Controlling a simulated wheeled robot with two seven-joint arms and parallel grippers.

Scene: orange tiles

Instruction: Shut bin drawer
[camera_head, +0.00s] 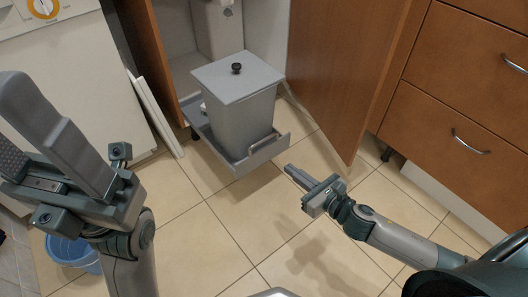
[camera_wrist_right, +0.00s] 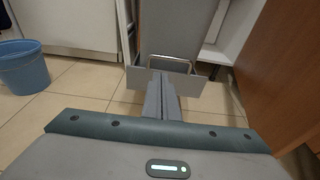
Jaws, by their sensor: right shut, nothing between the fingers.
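The bin drawer (camera_head: 240,160) is pulled out of the open cabinet, a low grey tray with a handle at its front. A grey lidded bin (camera_head: 240,105) with a black knob stands in it. My right gripper (camera_head: 288,169) is shut and empty, just in front of the drawer's right front corner. In the right wrist view its fingers (camera_wrist_right: 161,78) point at the drawer front (camera_wrist_right: 190,85) and overlap it; I cannot tell whether they touch. My left gripper (camera_head: 50,135) is raised at the left, close to the camera; its jaw opening is unclear.
The brown cabinet door (camera_head: 340,70) stands open right of the drawer. Closed wooden drawers (camera_head: 460,80) are at the right. A white appliance (camera_head: 75,75) is at the left, with a blue bucket (camera_head: 72,252) on the floor below. The tiled floor ahead is clear.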

